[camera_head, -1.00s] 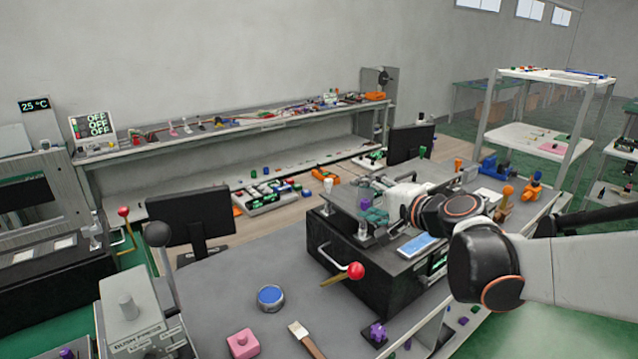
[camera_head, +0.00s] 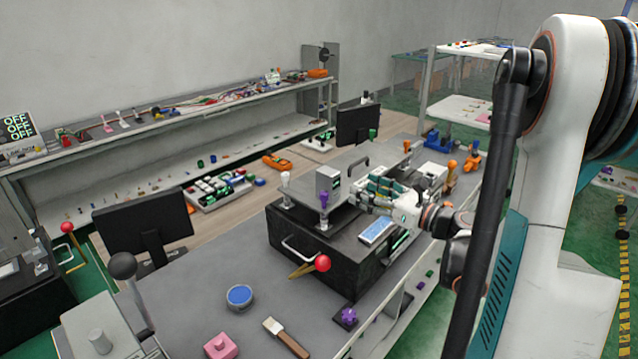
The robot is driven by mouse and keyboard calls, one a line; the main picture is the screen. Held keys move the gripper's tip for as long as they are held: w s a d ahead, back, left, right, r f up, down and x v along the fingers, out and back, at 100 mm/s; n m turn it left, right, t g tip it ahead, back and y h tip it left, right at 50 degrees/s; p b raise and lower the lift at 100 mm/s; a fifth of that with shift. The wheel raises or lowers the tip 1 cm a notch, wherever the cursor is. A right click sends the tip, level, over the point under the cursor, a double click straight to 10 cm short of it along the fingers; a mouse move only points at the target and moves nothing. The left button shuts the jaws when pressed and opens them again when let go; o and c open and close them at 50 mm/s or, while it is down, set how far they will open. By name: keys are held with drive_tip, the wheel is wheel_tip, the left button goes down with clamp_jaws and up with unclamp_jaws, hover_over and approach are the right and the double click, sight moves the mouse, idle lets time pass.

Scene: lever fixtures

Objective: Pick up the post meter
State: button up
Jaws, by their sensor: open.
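A small grey box with a dark display (camera_head: 328,182) stands on the black fixture (camera_head: 310,245) in the middle of the bench; it looks like the post meter, but I cannot read a label. A purple-topped lever (camera_head: 323,200) stands in front of it. My gripper (camera_head: 372,192) is open, its fingers pointing left toward the box from the right. A gap seems to lie between fingertips and box, though the depth is hard to tell. The gripper hides part of the fixture top behind it.
A red-ball lever (camera_head: 322,263) and a white-topped lever (camera_head: 286,179) stick out around the fixture. A blue-screened device (camera_head: 377,231) lies below my gripper. A blue round button (camera_head: 239,296), pink block (camera_head: 221,346) and brush (camera_head: 286,338) lie in front.

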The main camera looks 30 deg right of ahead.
sight(328, 174)
drive_tip(key=x, duration=0.4)
drive_tip(key=b+x, duration=0.1)
drive_tip(key=x, duration=0.8)
drive_tip(key=shift+f+b, duration=0.25)
drive_tip(key=shift+b, duration=0.15)
drive_tip(key=shift+s, duration=0.1)
drive_tip(key=shift+c, duration=0.6)
clamp_jaws()
